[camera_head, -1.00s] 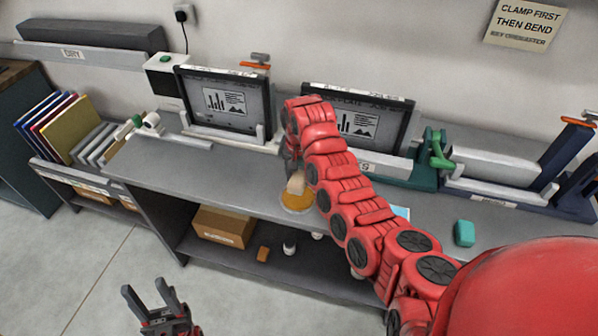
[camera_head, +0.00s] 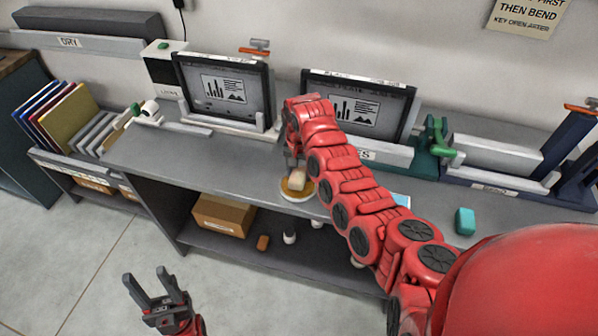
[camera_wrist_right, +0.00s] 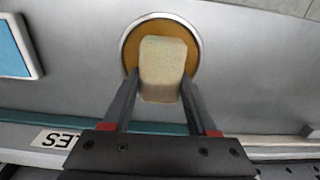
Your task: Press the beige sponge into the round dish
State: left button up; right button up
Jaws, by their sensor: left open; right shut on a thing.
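The beige sponge (camera_wrist_right: 162,68) is a rounded block held between the fingers of my right gripper (camera_wrist_right: 160,92) in the right wrist view. In the head view the sponge (camera_head: 297,181) shows at the round dish. The round dish (camera_wrist_right: 130,58) has a pale rim and an orange-brown inside, and also shows in the head view (camera_head: 296,197). The sponge overlaps the dish in both views; I cannot tell whether it touches the dish. My right arm hides part of the bench near the dish. My left gripper (camera_head: 152,292) is open and empty, over the floor at lower left.
The dish is on the grey bench (camera_head: 232,175) near its front edge. Two framed plates (camera_head: 224,92) stand behind. A teal block (camera_head: 465,221) lies to the right. A cardboard box (camera_head: 223,214) and small items are on the lower shelf. The bench left of the dish is clear.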

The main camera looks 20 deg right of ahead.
aim_at(299, 171)
jog(key=shift+f+b, duration=0.3)
jog(key=shift+f, duration=0.15)
dwell(0.6)
jog(key=shift+s+f, duration=0.1)
dwell(1.2)
jog(key=shift+r, duration=1.15)
jog(key=shift+r+p, duration=0.35)
jog(key=shift+r, duration=2.05)
